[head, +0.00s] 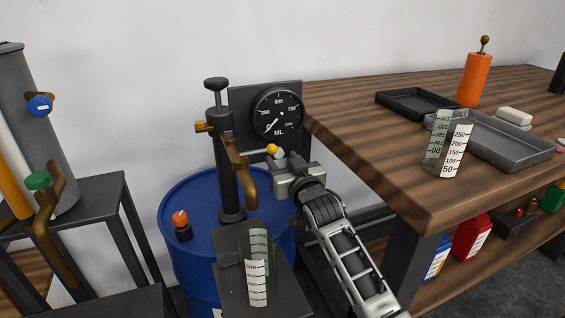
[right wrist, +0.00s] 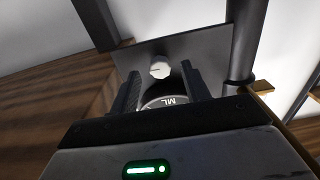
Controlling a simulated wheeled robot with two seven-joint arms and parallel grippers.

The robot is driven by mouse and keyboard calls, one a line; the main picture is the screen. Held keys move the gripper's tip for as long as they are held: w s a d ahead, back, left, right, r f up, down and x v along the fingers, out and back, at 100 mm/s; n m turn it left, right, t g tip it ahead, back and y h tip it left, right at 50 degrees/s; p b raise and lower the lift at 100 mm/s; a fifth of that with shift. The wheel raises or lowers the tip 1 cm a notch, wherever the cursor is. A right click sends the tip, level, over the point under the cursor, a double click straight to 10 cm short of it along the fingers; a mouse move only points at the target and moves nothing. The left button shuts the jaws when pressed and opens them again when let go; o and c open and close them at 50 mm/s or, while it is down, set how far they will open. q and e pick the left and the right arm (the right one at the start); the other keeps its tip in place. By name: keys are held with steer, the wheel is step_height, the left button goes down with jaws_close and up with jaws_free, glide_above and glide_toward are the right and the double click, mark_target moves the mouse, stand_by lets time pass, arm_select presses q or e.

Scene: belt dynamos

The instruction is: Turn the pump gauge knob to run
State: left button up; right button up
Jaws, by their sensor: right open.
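The pump gauge (head: 277,113) is a round black dial marked ML on a dark upright panel (head: 240,98) behind the blue drum. A pale round knob (right wrist: 159,70) sits on the panel in the right wrist view, beyond the gauge's upside-down ML lettering. My right gripper (head: 284,162) is just below the gauge in the head view. Its two fingers (right wrist: 158,88) are apart, with the knob ahead of the gap between them and nothing visibly held. My left gripper is not in view.
The pump column (head: 223,150) and its bronze spout stand left of my right gripper. A measuring cylinder (head: 258,270) stands on a dark stand below. The wooden bench (head: 350,120) is close on the right, with trays and a beaker on it.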

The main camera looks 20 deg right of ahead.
steer(key=shift+w, duration=0.6)
steer(key=c, duration=1)
